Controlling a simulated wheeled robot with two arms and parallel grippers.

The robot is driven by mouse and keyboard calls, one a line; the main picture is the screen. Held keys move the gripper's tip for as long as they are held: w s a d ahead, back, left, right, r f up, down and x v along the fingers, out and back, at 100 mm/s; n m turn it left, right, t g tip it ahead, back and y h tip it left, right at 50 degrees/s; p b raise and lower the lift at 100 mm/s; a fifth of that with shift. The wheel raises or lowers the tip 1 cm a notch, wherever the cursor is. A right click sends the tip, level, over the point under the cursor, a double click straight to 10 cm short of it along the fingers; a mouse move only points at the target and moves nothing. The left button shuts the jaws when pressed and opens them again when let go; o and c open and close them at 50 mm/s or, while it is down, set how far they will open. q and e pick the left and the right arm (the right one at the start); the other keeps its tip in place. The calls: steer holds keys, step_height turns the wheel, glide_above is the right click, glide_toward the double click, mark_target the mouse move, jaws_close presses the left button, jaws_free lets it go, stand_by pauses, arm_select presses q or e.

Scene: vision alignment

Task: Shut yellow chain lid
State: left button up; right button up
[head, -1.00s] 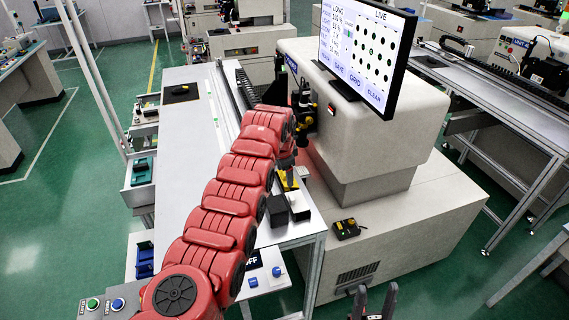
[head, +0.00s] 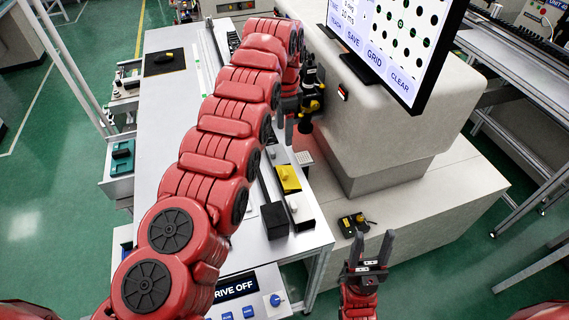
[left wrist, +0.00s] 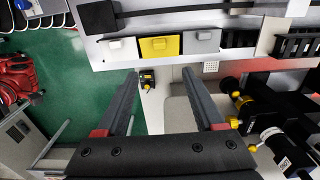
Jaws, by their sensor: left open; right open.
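The yellow lid (head: 287,180) has a small raised knob and sits in a row along the right edge of the bench, near the black blocks. It also shows in the left wrist view (left wrist: 160,47), between a white lid (left wrist: 122,49) and a grey lid (left wrist: 201,42). I cannot tell how far it stands open. My left gripper (head: 284,132) is beyond the lid in the head view, partly hidden by my arm. Its fingers (left wrist: 160,76) are apart and empty, with the lid past their tips. My right gripper (head: 370,250) is open and empty at the bottom.
The beige machine (head: 375,120) with a monitor (head: 400,40) stands close right of my left gripper. Black camera parts (left wrist: 262,118) are near its fingers in the wrist view. A small black-and-yellow device (head: 354,224) lies on the machine's base.

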arm_select(q)
step_height(320, 180, down, 4)
steer(key=r+b, duration=0.1)
steer(key=b, duration=0.7)
glide_above(285, 171)
step_height(285, 171, down, 6)
steer(key=shift+w+f, duration=0.1)
steer(key=shift+d+f, duration=0.1)
steer(key=f, duration=0.2)
steer(key=f+p, duration=0.1)
steer(key=f, duration=0.1)
steer(key=f+p, duration=0.1)
steer(key=f, duration=0.1)
steer(key=shift+s+a, duration=0.2)
steer(key=shift+a, duration=0.05)
steer(key=shift+d+f, duration=0.1)
steer(key=shift+f, duration=0.35)
steer(key=shift+c, duration=0.2)
jaws_close()
steer(key=shift+p, duration=0.3)
